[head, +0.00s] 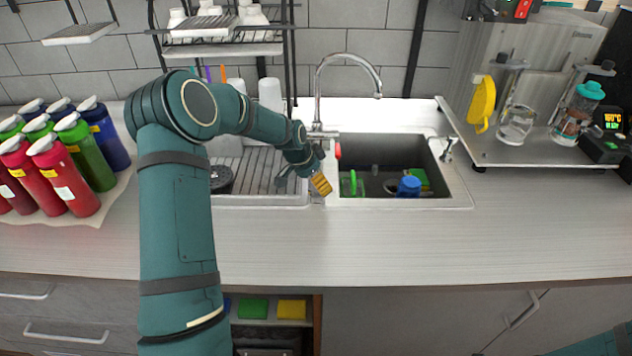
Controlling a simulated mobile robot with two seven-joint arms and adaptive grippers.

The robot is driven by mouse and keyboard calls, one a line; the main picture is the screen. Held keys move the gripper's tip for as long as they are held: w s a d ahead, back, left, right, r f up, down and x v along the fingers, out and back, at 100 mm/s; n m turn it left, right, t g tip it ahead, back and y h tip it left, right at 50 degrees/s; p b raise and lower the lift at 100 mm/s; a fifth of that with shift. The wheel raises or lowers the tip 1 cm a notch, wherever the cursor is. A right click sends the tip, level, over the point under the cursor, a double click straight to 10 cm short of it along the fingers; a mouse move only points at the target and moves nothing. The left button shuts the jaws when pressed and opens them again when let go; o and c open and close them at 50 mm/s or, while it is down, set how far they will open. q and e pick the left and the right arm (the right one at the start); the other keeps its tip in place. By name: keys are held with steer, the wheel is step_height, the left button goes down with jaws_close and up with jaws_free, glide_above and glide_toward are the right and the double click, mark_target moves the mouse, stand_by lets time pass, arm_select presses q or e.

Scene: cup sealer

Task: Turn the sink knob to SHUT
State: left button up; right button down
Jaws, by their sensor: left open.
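The sink (455,190) is set in the counter, with a tall chrome faucet (318,90) behind its left part. A lever with a red tip (338,151) sits at the faucet's base. A small metal knob (447,150) stands on the sink's right rim; I cannot read any marking or its setting. My left gripper (304,182) is open and empty, pointing down over the sink's left rim beside the drainboard. It is in front of and below the faucet base, apart from the right-hand knob. Only a piece of my right arm shows at the lower right; its gripper is out of view.
The basin holds a blue-topped item (409,186) and green items. A ribbed drainboard (262,172) and white cups (270,94) are at its left. Several colored bottles (75,180) stand at the far left. A steel shelf (540,150) overhangs the right. The front counter (400,245) is clear.

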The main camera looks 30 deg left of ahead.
arm_select(q)
steer(key=shift+f, duration=0.25)
steer(key=c, duration=1.2)
